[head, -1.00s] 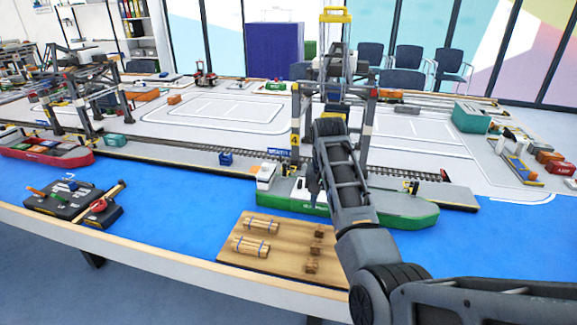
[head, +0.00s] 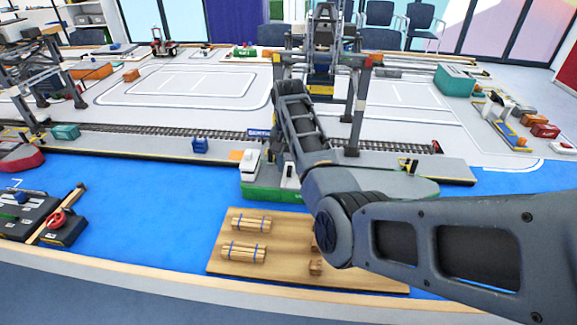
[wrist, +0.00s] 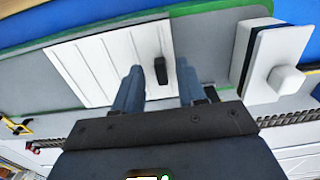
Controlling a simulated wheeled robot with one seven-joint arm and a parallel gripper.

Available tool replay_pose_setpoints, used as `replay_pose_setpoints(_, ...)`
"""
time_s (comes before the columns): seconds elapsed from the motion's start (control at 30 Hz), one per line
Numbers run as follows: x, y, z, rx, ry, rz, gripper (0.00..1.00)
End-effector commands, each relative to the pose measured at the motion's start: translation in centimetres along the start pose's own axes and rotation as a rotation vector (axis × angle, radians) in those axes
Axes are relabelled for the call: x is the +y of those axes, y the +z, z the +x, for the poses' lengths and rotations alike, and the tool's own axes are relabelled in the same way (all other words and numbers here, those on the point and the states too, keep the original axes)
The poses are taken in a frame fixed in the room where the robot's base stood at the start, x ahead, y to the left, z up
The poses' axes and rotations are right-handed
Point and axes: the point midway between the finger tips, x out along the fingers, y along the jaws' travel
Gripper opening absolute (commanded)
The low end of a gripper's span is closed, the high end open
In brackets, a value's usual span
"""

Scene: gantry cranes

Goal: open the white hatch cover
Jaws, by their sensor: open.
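The white hatch cover (wrist: 100,68) is a ribbed white panel set in the grey deck of the green ship, seen in the wrist view. A dark upright handle (wrist: 163,69) stands near its right edge. My gripper (wrist: 159,69) is open and empty, its two blue-grey fingers on either side of the handle in the picture. I cannot tell how far the fingertips are above the cover. In the head view the ship (head: 262,191) lies at the quay, and my arm hides most of the cover and my gripper.
The ship's white bridge house (wrist: 262,58) stands right of the cover in the wrist view. A gantry crane (head: 361,100) stands behind my arm. A wooden board (head: 225,268) with timber bundles (head: 243,253) lies in front of the ship. Blue water surface (head: 150,200) is clear to the left.

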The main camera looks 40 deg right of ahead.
Motion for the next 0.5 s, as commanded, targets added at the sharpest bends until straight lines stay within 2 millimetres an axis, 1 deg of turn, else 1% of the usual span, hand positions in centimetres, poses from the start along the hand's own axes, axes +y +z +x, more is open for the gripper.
replay_pose_setpoints(0.03, 0.0, 0.0, 0.5, -0.001, 0.000, 0.000, 0.40)
replay_pose_setpoints(0.13, 0.0, 0.0, 1.2, 0.000, -0.001, 0.001, 0.40)
replay_pose_setpoints(0.43, 0.0, 0.0, 1.5, 0.001, -0.001, 0.001, 0.40)
replay_pose_setpoints(0.47, 0.0, 0.0, 1.5, 0.001, -0.001, 0.001, 0.39)
replay_pose_setpoints(0.5, 0.0, 0.0, 1.5, 0.001, -0.001, 0.001, 0.36)
